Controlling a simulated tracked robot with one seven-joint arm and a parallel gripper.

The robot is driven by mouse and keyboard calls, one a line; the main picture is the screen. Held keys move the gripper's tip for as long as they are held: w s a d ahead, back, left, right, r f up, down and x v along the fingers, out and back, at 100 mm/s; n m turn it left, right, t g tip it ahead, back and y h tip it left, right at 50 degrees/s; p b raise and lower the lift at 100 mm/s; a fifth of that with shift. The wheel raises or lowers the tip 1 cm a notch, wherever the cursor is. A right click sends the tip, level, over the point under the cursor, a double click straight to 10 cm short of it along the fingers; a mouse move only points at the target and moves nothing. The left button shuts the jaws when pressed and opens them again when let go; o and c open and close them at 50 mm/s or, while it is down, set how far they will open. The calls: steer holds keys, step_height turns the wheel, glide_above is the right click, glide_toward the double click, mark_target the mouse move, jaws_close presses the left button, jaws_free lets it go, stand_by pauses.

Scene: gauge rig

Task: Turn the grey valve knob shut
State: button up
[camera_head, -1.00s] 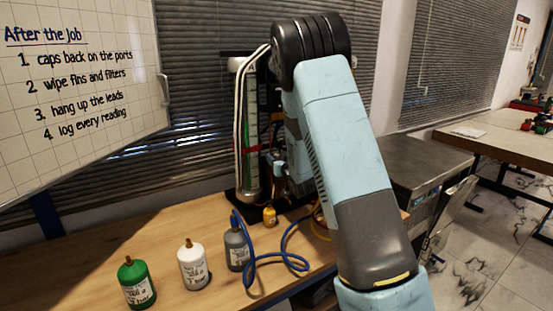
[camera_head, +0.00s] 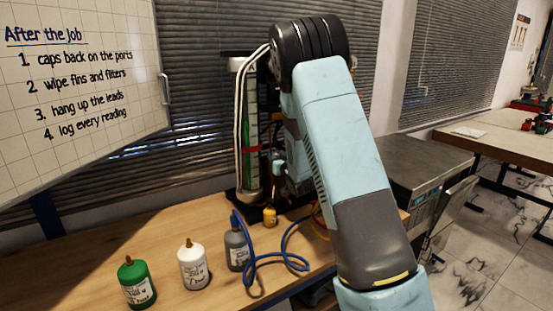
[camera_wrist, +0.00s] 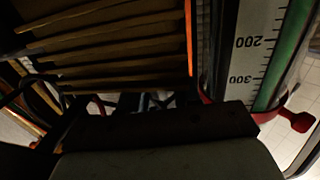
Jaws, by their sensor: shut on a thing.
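My gripper (camera_wrist: 155,125) is the dark shape across the lower part of the wrist view. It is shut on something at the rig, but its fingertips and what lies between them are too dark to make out. I cannot see the grey valve knob clearly in either view. In the head view, my arm hides my gripper and most of the rig's right side. The gauge rig (camera_head: 251,130), with its green column and white tubes, stands upright at the back of the bench. Its scale (camera_wrist: 243,55), marked 200 and 300, is close at the right in the wrist view.
A red fitting (camera_wrist: 297,120) sticks out beside the scale. A green bottle (camera_head: 136,284), a white bottle (camera_head: 193,266) and a grey bottle (camera_head: 237,250) stand on the bench (camera_head: 150,240). A blue hose (camera_head: 285,258) loops beside them. A small yellow item (camera_head: 269,216) stands near the rig.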

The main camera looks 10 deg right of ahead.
steer(key=shift+m+h, duration=0.3)
steer(key=shift+h, duration=0.2)
steer(key=m+h, duration=0.1)
steer(key=h, duration=0.1)
steer(key=m+h, duration=0.2)
steer(key=h, duration=0.1)
steer(key=shift+a+m+h, duration=0.2)
steer(key=shift+m+h, duration=0.1)
steer(key=shift+d+f+m+g+h, duration=0.1)
steer(key=shift+m+g+h, duration=0.8)
steer(key=shift+m+h, duration=0.95)
steer(key=shift+h, duration=0.65)
steer(key=o, duration=0.9)
steer(key=shift+d, duration=0.1)
steer(key=v, duration=1.3)
steer(key=shift+s+a, duration=0.2)
steer(key=shift+s, duration=0.1)
steer(key=shift+o, duration=0.3)
